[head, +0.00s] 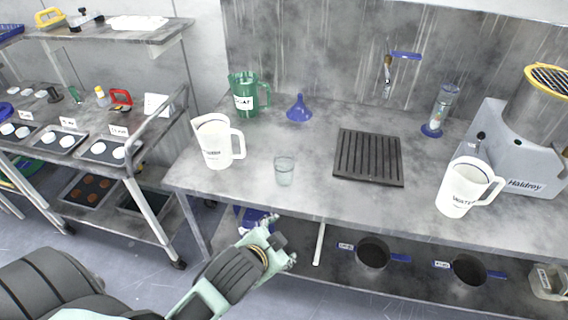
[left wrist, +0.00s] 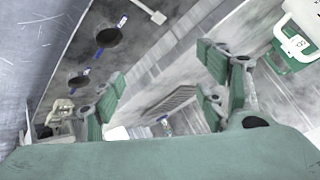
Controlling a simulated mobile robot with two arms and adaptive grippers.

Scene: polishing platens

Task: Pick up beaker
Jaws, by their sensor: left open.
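The clear glass beaker (head: 284,171) stands upright near the front edge of the grey bench (head: 330,205), left of the black ribbed plate. My left gripper (head: 276,240) is open and empty in the head view, in front of the bench and below the beaker. It is apart from the beaker. In the left wrist view its green fingers (left wrist: 160,78) are spread wide with nothing between them. I cannot make out the beaker clearly there. My right gripper is not in view.
A white jug (head: 216,142) and green jug (head: 246,95) stand left of the beaker, with a blue funnel (head: 299,108) behind. The black ribbed plate (head: 368,158) is to its right. Another white jug (head: 464,188) stands further right. A loaded cart (head: 150,185) is at left.

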